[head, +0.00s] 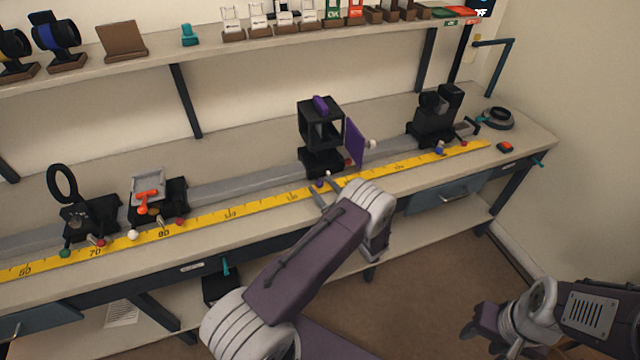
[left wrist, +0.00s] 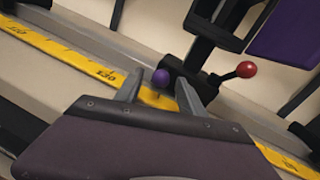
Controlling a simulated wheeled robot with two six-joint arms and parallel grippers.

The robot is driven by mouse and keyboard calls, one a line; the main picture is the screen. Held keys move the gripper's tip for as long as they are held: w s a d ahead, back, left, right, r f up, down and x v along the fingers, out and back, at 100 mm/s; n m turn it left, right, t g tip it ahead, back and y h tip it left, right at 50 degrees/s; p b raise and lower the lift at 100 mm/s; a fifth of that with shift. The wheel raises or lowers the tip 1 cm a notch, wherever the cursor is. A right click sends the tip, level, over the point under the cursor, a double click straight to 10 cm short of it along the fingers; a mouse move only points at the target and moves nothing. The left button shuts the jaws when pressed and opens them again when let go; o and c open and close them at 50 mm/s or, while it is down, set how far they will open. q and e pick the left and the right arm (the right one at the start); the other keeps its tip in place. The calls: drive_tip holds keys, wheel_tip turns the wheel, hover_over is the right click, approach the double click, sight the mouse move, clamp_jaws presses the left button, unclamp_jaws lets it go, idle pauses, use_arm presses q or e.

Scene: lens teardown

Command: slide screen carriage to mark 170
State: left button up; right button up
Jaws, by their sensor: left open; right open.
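A black carriage (head: 322,160) with an open frame, a purple top piece and a purple flat panel (head: 354,142) stands on the grey rail in the middle of the head view. A purple ball knob (left wrist: 161,76) and a red ball knob (left wrist: 246,69) are at its base in the left wrist view. My left gripper (head: 322,191) is open at the carriage's front, over the yellow scale (head: 230,212). In the left wrist view its fingers (left wrist: 160,96) are apart, with the purple knob just beyond the gap; contact cannot be told. My right gripper (head: 474,327) is open and away from the bench.
On the rail (head: 240,185), a ring holder (head: 88,215) and a carriage with an orange clamp (head: 158,200) stand left; another black carriage (head: 435,115) stands right. A red button (head: 505,147) and a dark round dish (head: 497,118) are at the bench's right end.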

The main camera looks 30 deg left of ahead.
use_arm(q)
drive_tip(key=shift+x, duration=1.05)
clamp_jaws()
idle(0.6)
